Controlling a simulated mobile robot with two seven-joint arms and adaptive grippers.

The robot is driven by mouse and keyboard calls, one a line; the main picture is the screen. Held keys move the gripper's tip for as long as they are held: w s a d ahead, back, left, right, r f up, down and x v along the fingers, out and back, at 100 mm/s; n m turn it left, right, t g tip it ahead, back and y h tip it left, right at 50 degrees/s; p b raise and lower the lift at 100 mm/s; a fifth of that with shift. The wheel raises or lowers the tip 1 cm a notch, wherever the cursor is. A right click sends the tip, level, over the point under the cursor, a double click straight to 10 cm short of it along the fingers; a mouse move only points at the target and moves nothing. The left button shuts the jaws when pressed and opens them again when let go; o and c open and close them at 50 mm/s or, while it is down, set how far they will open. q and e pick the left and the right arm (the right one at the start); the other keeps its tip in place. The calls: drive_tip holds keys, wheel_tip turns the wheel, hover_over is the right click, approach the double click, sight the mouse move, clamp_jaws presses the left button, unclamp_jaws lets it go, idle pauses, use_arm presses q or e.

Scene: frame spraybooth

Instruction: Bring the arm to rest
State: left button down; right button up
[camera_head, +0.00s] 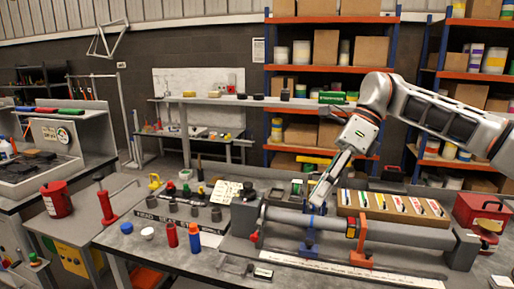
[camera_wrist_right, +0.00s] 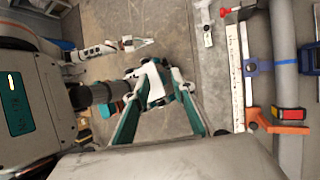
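My right arm (camera_head: 440,115) comes in from the right in the head view and bends down over the bench. Its gripper (camera_head: 318,194) points down above the grey pipe, close to the blue clamp (camera_head: 308,238); I cannot tell from this view whether they touch. In the right wrist view, the teal-sided fingers of my right gripper (camera_wrist_right: 160,84) reach over the floor beside the bench edge. A pale piece shows by the fingertips; whether they are open or shut on it is unclear. What looks like my left gripper (camera_wrist_right: 130,46) shows small beyond, its finger state unclear.
The grey pipe (camera_head: 400,233) lies along the bench front, with an orange clamp (camera_head: 361,252). Behind it stand a cardboard tray (camera_head: 348,208) and, at right, a red toolbox (camera_head: 483,211). Red (camera_head: 172,235) and blue (camera_head: 194,240) bottles stand left. Open floor (camera_wrist_right: 175,35) lies before the bench.

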drive_tip(key=s+a+f+m+t+y, duration=0.1)
drive_tip(key=s+a+f+m+y, duration=0.15)
drive_tip(key=a+f+y, duration=0.35)
drive_tip(key=s+a+f+m+y, duration=0.2)
drive_tip(key=a+m+y, duration=0.2)
drive_tip(key=a, duration=0.5)
drive_tip(key=s+a+f+m+t+y, duration=0.1)
drive_tip(key=s+a+f+m+y, duration=0.1)
drive_tip(key=a+f+m+y, duration=0.4)
drive_tip(key=w+d+f+m+t+h, duration=0.1)
drive_tip(key=d+f+m+t+h, duration=0.75)
drive_tip(key=m, duration=0.45)
drive_tip(key=w+d+f+m+t+h, duration=0.1)
drive_tip(key=d+f+m+t+h, duration=0.5)
drive_tip(key=f+m+t, duration=0.45)
use_arm(q)
drive_tip(key=shift+w+d, duration=0.1)
drive_tip(key=shift+w, duration=0.35)
use_arm(e)
drive_tip(key=s+d+f+m+g+h, duration=0.3)
drive_tip(key=s+d+f+m, duration=0.2)
drive_tip(key=s+d+f, duration=0.2)
drive_tip(key=s+d+f+m+g+h, duration=0.3)
drive_tip(key=s+d+f, duration=0.5)
drive_tip(key=s+f, duration=0.4)
drive_tip(key=shift+f+m+g, duration=0.8)
drive_tip(key=shift+f+m, duration=0.1)
drive_tip(key=shift+m, duration=0.3)
